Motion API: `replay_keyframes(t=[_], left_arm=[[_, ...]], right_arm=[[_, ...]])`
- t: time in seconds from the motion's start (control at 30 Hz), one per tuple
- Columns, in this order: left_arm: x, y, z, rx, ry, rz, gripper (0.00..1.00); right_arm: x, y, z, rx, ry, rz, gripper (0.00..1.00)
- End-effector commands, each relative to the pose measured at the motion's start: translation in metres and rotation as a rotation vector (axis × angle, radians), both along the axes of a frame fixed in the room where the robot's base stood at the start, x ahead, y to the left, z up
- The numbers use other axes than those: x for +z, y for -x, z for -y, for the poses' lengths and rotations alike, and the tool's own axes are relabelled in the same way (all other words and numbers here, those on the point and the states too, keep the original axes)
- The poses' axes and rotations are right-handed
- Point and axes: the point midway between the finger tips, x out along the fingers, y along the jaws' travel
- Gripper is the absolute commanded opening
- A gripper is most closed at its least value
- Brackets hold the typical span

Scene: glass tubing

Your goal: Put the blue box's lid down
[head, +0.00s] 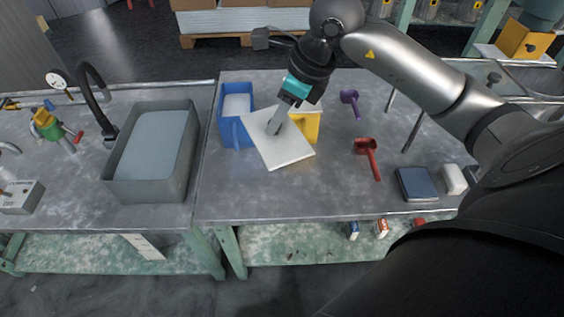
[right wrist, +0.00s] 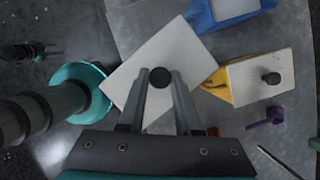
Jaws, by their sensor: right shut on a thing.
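The blue box (head: 229,133) stands on the metal table, open at the top, with a pale surface inside. Part of it shows at the top of the right wrist view (right wrist: 204,17). My right gripper (head: 275,128) is shut on the dark knob of a white square lid (head: 283,153). In the right wrist view the lid (right wrist: 130,82) lies below the fingers, with its knob (right wrist: 160,77) between the tips. In the head view the lid is to the right of the blue box, overlapping its near right side and part of the yellow box. My left gripper is not in view.
A yellow box (head: 312,124) stands right beside the lid; its own white lid (right wrist: 245,82) is on. A purple scoop (head: 350,100), a red scoop (head: 367,153) and a dark blue flat box (head: 416,184) are further right. The table's front middle is clear.

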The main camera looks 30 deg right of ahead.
Motion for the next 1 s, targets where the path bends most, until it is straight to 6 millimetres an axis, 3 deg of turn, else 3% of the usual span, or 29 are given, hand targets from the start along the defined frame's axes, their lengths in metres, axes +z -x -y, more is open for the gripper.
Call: replay_keyframes(t=[0.1,0.7,1.0], left_arm=[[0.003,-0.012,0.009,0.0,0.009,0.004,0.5],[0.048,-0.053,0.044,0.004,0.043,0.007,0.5],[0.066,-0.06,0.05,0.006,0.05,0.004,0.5]], right_arm=[[-0.025,0.001,-0.001,-0.001,-0.002,-0.005,0.0],[-0.126,0.001,0.0,-0.003,-0.002,-0.004,0.0],[-0.15,0.0,0.0,-0.002,0.001,-0.001,0.0]])
